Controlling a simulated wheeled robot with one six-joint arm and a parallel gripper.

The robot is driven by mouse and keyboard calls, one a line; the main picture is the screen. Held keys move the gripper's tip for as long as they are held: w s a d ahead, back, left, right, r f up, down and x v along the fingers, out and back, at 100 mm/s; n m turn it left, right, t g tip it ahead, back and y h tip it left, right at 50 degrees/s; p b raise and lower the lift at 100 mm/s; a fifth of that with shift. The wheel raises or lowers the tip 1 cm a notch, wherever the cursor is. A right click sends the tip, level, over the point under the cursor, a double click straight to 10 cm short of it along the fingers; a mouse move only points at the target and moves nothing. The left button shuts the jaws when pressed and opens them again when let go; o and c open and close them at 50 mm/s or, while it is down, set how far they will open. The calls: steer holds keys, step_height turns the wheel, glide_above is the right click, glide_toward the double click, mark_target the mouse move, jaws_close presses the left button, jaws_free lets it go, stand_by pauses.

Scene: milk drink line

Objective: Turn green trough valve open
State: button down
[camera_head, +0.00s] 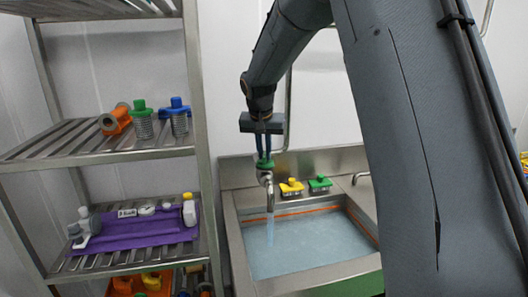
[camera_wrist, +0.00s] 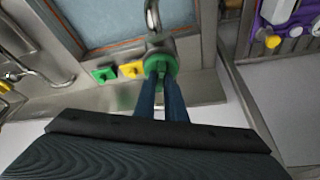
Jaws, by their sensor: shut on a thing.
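The green trough valve (camera_head: 265,163) sits on top of the metal tap (camera_head: 269,190) at the back edge of the sink trough (camera_head: 233,232). In the wrist view the green valve (camera_wrist: 160,64) is round, with the spout beyond it. My gripper (camera_head: 264,152) points down at the valve, and its two blue fingers are shut on it; the fingers also show in the wrist view (camera_wrist: 161,80). The fingers hide part of the valve. A pale stream runs from the spout into the bluish water (camera_head: 300,246) in the trough.
A yellow block (camera_head: 291,187) and a green block (camera_head: 319,184) stand on the trough's back ledge, right of the tap. A metal rack (camera_head: 205,150) at left holds several fittings and a purple tray (camera_head: 130,234). A second spout (camera_head: 362,177) is at right.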

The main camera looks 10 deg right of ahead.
steer(key=shift+d+r+n+t+y+p, duration=0.15)
steer(key=shift+n+y+p, duration=0.3)
steer(key=shift+n, duration=0.65)
steer(key=shift+f+n+t+y+p, duration=0.15)
steer(key=shift+n+y+p, duration=0.25)
steer(key=shift+n, duration=0.7)
steer(key=c, duration=1.8)
jaws_free()
steer(key=shift+s+r, duration=0.1)
steer(key=shift+b+v, duration=1.2)
steer(key=shift+v, duration=2.65)
